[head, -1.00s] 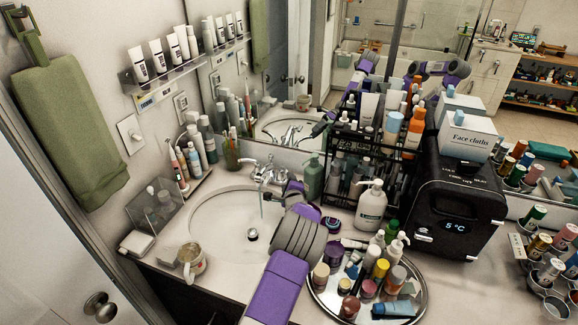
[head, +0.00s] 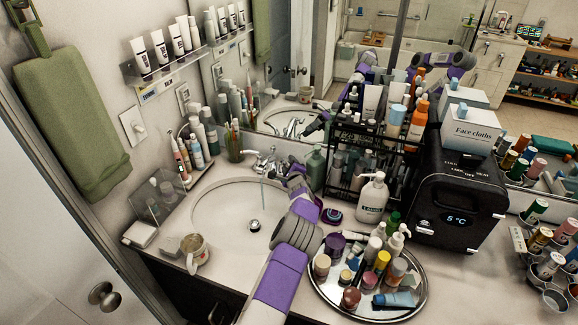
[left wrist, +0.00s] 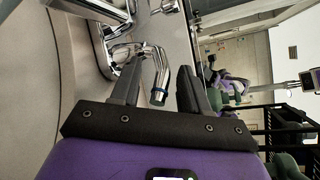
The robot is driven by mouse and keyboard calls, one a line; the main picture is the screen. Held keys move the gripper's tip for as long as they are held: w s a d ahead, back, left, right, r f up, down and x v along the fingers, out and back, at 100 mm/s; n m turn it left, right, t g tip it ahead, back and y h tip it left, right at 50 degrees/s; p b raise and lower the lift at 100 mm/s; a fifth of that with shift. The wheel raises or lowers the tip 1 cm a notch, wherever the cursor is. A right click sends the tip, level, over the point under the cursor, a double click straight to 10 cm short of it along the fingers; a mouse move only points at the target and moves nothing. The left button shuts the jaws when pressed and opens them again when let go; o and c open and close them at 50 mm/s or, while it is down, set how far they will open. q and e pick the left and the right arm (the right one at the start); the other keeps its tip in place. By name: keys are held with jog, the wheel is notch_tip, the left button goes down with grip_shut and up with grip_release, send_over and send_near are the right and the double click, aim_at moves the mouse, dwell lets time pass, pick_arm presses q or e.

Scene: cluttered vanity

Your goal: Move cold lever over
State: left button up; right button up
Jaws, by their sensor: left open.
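The chrome faucet (head: 262,163) stands at the back of the sink, with a thin stream falling from its spout. In the left wrist view the faucet body (left wrist: 106,55) is at upper left. A bent chrome lever with a blue ring near its end (left wrist: 158,92) lies between my two fingers. My left gripper (left wrist: 157,76) is open around this lever; I cannot tell whether either finger touches it. In the head view my left gripper (head: 283,170) is at the faucet's right side, and its fingers are hard to make out there. My right gripper is not clearly seen.
The white sink basin (head: 215,212) has a mug (head: 194,254) at its front left. Right of my arm stand a round tray of bottles (head: 424,303), a soap pump (head: 372,198) and a black rack (head: 345,190). The mirror rises close behind the faucet.

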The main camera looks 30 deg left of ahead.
pick_arm(q)
jog(key=shift+w+a+f, duration=0.1)
jog(key=shift+w+a, duration=0.15)
jog(key=shift+w, duration=0.05)
grip_shut()
dwell(0.3)
